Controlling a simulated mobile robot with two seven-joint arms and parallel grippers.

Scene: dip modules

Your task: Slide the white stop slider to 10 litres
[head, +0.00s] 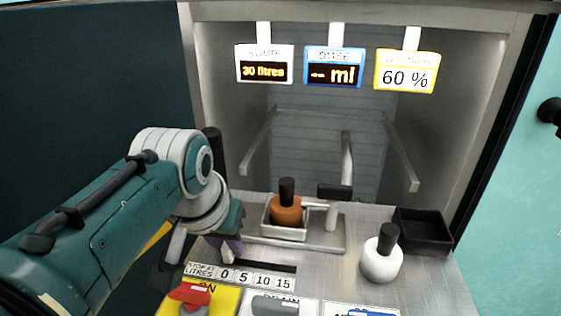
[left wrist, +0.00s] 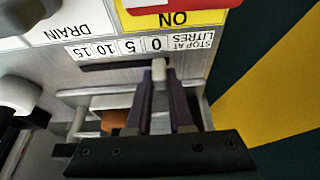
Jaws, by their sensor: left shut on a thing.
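The white stop slider (left wrist: 159,74) shows in the left wrist view at the 0 end of its dark slot (left wrist: 110,65), beside the 0 of the scale. The scale strip (head: 240,276) reads "stop at litres" with 0, 5, 10 and 15, running left to right in the head view. My left gripper (left wrist: 159,80) is shut on the slider, one purple finger on each side of it. In the head view my left gripper (head: 230,252) is at the slot's left end and mostly hides the slider. My right gripper is in neither view.
Behind the slot stand a brown bottle (head: 286,212) in a white tray and a spout (head: 346,165). A white bottle (head: 381,258) and black bin (head: 423,232) are to the right. A red knob (head: 189,294) on a yellow "ON" panel is in front. Signs read 30 litres and 60 %.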

